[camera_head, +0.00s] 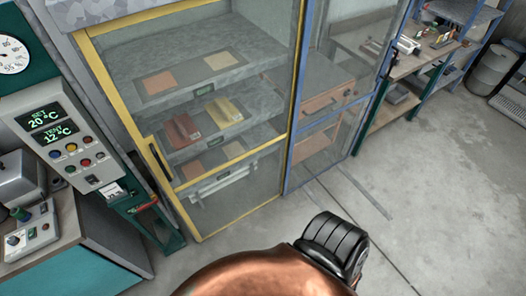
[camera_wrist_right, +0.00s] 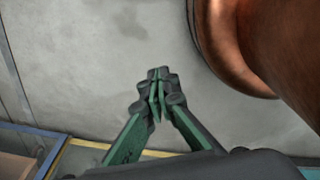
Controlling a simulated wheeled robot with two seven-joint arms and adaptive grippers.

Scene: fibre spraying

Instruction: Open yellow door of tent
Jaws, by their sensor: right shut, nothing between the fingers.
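The tent's yellow-framed door (camera_head: 190,208) is in the left half of the head view, with clear panels and a black handle (camera_head: 157,158) on its left side. It looks shut, and shelves show through it. In the right wrist view, part of a yellow frame (camera_wrist_right: 90,144) shows at the lower edge. My right gripper (camera_wrist_right: 157,84) is in the right wrist view, its green and black fingers closed together and empty above the grey floor. It is apart from the door. Neither gripper shows in the head view, and my left gripper is not in view.
A blue-framed door (camera_head: 290,150) adjoins the yellow one on the right. A control panel (camera_head: 62,140) with temperature displays stands at the left. A workbench (camera_head: 400,65) is at the upper right. The grey floor (camera_head: 440,190) in front is mostly clear.

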